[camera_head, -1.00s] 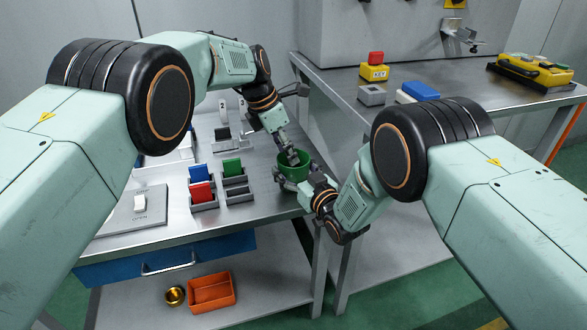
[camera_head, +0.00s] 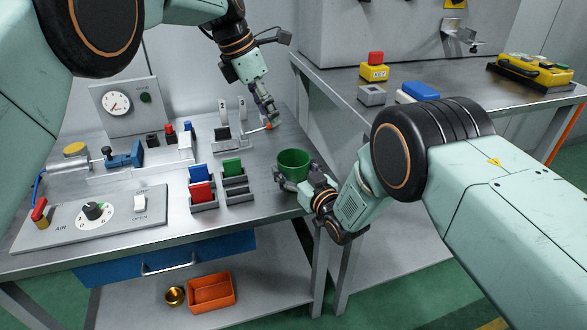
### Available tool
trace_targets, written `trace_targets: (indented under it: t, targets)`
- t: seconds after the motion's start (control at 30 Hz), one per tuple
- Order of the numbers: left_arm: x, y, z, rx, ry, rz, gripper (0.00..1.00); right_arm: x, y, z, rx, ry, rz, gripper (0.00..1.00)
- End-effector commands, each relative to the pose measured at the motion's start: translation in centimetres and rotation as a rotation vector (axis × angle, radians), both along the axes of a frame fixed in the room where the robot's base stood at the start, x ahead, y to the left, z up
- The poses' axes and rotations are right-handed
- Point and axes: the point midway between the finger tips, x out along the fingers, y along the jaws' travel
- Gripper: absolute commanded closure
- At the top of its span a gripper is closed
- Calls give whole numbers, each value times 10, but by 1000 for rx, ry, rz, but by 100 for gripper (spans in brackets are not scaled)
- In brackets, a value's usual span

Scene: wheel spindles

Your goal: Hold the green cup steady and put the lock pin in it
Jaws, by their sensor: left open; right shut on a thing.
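The green cup (camera_head: 293,166) stands upright near the right edge of the near bench. My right gripper (camera_head: 292,181) is shut on the cup from the front right, its fingers around the lower sides. My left gripper (camera_head: 269,114) is open, up and behind the cup, apart from it. Just below its fingertips is a thin grey rod with an orange end (camera_head: 267,126). I cannot tell whether it is the lock pin. I make out no pin inside the cup, though its bottom is hidden.
Grey bins (camera_head: 236,185) with blue, red and green blocks sit left of the cup. Two upright levers (camera_head: 223,118) stand behind them. A control panel (camera_head: 92,218) lies at the left. A second bench (camera_head: 450,112) is at the right. The bench between bins and cup is clear.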

Motion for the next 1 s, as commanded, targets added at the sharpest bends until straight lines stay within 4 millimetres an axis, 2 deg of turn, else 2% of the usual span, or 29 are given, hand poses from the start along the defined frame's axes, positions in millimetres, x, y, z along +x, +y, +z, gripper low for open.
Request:
trace_targets:
  t: [0.27, 0.3, 0.57, 1.0]
  targets:
    - [0, 0, 0, 0, 0, 0, 52, 0, 0, 0, 0, -1, 0, 58]
    - [0, 0, 0, 0, 0, 0, 52, 0, 0, 0, 0, -1, 0, 24]
    - [0, 0, 0, 0, 0, 0, 52, 0, 0, 0, 0, -1, 0, 2]
    - [0, 0, 0, 0, 0, 0, 52, -3, -2, 0, 0, 1, 0, 0]
